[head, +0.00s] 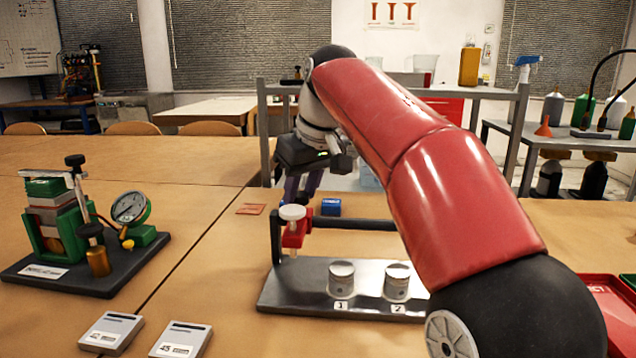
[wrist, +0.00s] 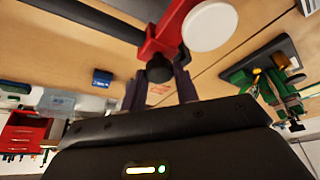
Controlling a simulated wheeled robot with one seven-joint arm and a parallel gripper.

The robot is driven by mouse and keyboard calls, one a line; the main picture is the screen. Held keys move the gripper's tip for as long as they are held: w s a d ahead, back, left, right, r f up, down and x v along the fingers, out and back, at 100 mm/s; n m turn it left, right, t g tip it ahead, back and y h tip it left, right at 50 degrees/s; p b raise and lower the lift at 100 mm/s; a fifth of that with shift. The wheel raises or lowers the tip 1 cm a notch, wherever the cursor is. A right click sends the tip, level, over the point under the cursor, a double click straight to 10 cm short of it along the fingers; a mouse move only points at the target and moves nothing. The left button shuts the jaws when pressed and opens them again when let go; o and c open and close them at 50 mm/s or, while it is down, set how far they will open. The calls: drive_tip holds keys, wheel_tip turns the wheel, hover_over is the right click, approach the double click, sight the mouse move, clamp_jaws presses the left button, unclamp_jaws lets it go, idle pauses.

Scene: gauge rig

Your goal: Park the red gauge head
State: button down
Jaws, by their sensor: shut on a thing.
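In the wrist view the red head (wrist: 168,36), the disc (wrist: 209,27) and the bar (wrist: 75,14) show from the other side. My gripper (wrist: 160,88) reaches from behind the rig, with a finger on each side of the head's black knob (wrist: 159,69), shut on it. In the head view my gripper (head: 302,188) is partly hidden behind the head.
Metal cylinders marked 1 (head: 342,278) and 2 (head: 397,281) stand on the base plate (head: 285,291) under the bar. A blue block (head: 331,206) and an orange tag (head: 250,209) lie behind. A green fixture (head: 60,225) stands left. My arm hides the rig's right end.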

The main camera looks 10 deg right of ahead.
sight(304, 219)
drive_tip(key=shift+w+a, duration=0.2)
drive_tip(key=shift+a, duration=0.45)
drive_tip(key=shift+r, duration=0.1)
drive_tip(key=c, duration=1.1)
unclamp_jaws()
drive_tip(key=shift+a, duration=0.1)
drive_tip(key=shift+p+v, duration=1.05)
drive_tip(key=shift+v, duration=2.75)
